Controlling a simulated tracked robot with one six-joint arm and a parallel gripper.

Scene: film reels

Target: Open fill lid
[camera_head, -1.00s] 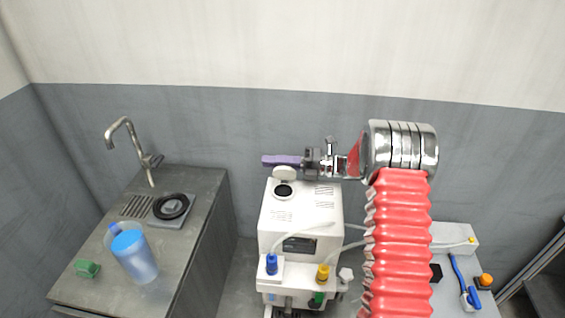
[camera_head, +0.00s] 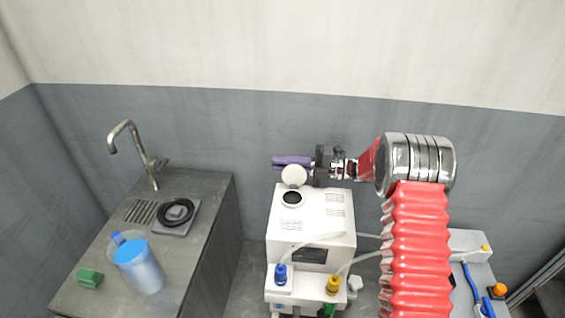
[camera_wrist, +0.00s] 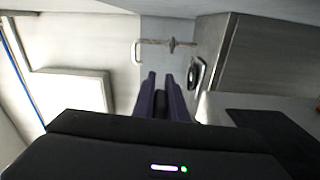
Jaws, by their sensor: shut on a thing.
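A white boxy machine (camera_head: 311,221) stands in the middle of the head view. The round dark fill opening (camera_head: 292,198) on its top is uncovered. The round white fill lid (camera_head: 294,178) stands tipped up behind the opening, its face toward the camera. My gripper (camera_head: 278,162) reaches in from the right, its purple fingers level with the lid's upper edge. It is shut on the lid, though the contact is mostly hidden. In the wrist view my gripper (camera_wrist: 160,76) shows a narrow gap between the fingers; the lid cannot be made out there.
At the left, a dark counter (camera_head: 212,220) holds a blue jug (camera_head: 141,265), a green block (camera_head: 90,278) and a black ring (camera_head: 176,212) on a grey plate. A tap (camera_head: 131,142) rises behind. Tubes with blue and yellow fittings hang at the machine's front.

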